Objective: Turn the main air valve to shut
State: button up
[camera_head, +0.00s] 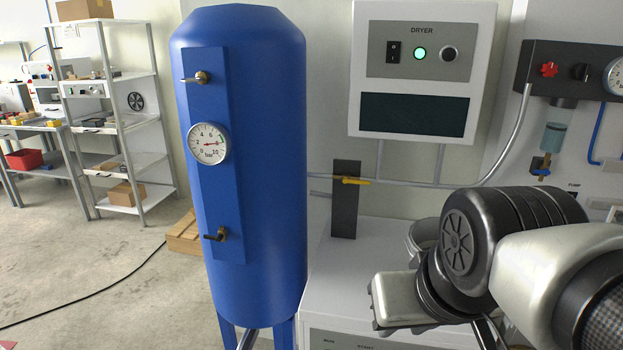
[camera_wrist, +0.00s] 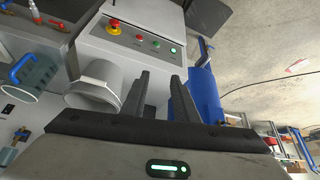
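In the head view, a yellow lever (camera_head: 356,181) lies about level on a dark upright plate (camera_head: 345,210), at the thin pipe right of the blue tank. No label shows which is the main air valve. In the wrist view, my gripper (camera_wrist: 161,76) has its two dark fingers apart with nothing held between them. In the head view, its fingers are hidden and my arm is at lower right, apart from the lever.
The dryer box (camera_head: 423,70) hangs above the pipe. A pale round cylinder (camera_head: 422,236) stands beside my arm; a similar one (camera_wrist: 97,85) shows in the wrist view. A red emergency button (camera_wrist: 114,27) is on the machine. Open floor (camera_head: 120,260) lies left of the tank.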

jog(key=w+a+r+n+t+y+p, duration=0.1)
jog(key=w+a+r+t+p, duration=0.15)
jog(key=w, duration=0.65)
jog(key=w+a+r+n+t+p, duration=0.15)
jog(key=w+a, duration=0.25)
jog(key=w, duration=0.4)
jog(key=w+a+r+n+t+y+p, duration=0.1)
jog(key=w+a+n+p, duration=0.15)
jog(key=w, duration=0.65)
jog(key=n+t+h+p, duration=0.4)
jog(key=n+h+p, duration=0.2)
jog(key=h, duration=0.7)
send_near(365, 183)
jog(key=x, duration=1)
jog(key=shift+w+d, duration=0.1)
jog(key=shift+w, duration=0.05)
jog(key=shift+c, duration=0.2)
grip_shut()
jog(key=shift+m, duration=0.3)
